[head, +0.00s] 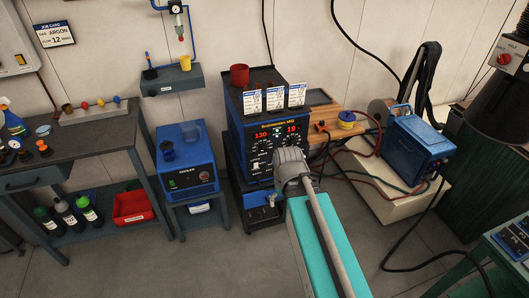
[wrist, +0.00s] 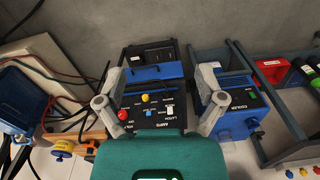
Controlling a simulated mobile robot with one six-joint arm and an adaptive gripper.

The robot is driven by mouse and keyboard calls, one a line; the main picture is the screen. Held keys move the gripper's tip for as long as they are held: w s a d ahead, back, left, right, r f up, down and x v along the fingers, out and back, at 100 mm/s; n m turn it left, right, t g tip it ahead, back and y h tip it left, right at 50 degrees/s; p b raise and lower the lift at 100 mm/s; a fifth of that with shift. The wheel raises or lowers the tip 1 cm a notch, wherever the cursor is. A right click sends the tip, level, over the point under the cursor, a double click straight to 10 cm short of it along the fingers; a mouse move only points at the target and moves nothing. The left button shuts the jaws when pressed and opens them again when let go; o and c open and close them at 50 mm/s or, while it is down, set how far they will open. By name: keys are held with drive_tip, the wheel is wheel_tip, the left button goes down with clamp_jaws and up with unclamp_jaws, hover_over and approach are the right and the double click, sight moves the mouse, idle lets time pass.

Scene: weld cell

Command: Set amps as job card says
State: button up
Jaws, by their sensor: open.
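The blue welder (head: 236,130) stands against the wall. Its red display appears to read 130 on the left and 19 on the right. My gripper (head: 290,160) is in front of its lower panel and covers part of the dials. In the wrist view my gripper (wrist: 160,80) is open, its fingers apart on both sides of the panel (wrist: 165,110). A red knob (wrist: 123,115) and a yellow knob (wrist: 145,97) show between them, with nothing held. The job card (head: 54,33) on the wall mentions argon and 12; I cannot read an amps value on it.
Three white cards (head: 275,98) and a red cup (head: 239,75) are on the welder's top. The blue cooler (head: 184,160) stands left of it. A wooden shelf (head: 322,110), cables and a blue box (head: 415,145) are at right. Grey floor is open in front.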

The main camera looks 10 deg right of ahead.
drive_tip(key=w+a+f+n+t+y+b, duration=0.3)
drive_tip(key=w+a+f+b, duration=0.1)
drive_tip(key=w+f+b, duration=0.3)
drive_tip(key=m+t+b, duration=0.1)
drive_tip(key=t+b, duration=1.3)
drive_tip(key=b, duration=1.1)
approach(264, 150)
drive_tip(key=s+d, duration=0.1)
drive_tip(key=s, duration=0.3)
drive_tip(key=shift+w+d+f+y, duration=0.1)
drive_tip(key=shift+d+f+y, duration=0.2)
drive_tip(key=shift+f+y, duration=0.1)
drive_tip(key=x, duration=1.3)
drive_tip(key=shift+w+a+r, duration=0.15)
drive_tip(key=shift+w+r, duration=0.05)
drive_tip(key=shift+w, duration=0.2)
